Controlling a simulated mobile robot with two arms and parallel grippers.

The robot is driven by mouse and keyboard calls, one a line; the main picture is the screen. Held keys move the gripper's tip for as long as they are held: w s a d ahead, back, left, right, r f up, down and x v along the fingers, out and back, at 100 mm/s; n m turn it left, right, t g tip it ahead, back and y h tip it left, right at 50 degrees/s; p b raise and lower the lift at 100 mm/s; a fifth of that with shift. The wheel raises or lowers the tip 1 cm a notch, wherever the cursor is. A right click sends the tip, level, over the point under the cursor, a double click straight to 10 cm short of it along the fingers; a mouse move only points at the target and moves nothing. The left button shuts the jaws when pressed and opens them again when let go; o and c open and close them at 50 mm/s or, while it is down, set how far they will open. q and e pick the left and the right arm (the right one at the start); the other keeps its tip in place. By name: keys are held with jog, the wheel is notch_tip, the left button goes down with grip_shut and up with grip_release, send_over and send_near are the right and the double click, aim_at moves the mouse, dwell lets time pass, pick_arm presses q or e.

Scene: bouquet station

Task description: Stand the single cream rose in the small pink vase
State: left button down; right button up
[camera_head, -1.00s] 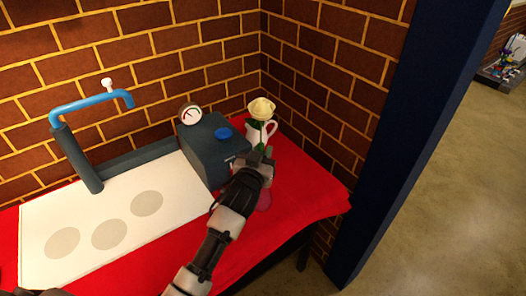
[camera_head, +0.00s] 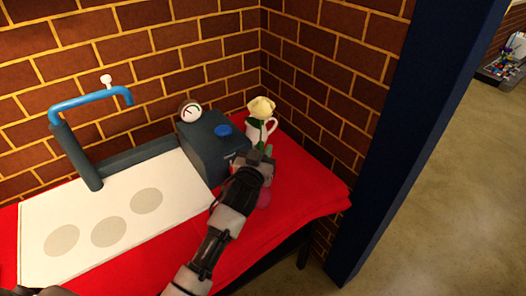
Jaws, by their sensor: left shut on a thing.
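The cream rose (camera_head: 261,107) is upright, its pale bloom on top and its green stem running down to my left gripper (camera_head: 262,152). The gripper is shut on the stem, above the red cloth near the table's right side. My right gripper is not in view.
A white jug (camera_head: 267,131) stands behind the rose by the wall corner. A dark grey machine (camera_head: 204,146) with a blue button and gauge sits left of my gripper. A white board (camera_head: 80,215) with grey circles lies at left. A dark blue post (camera_head: 405,150) stands at right.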

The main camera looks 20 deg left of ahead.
pick_arm(q)
jog(key=shift+f, duration=0.45)
dwell(0.4)
jog(key=c, duration=1)
grip_release()
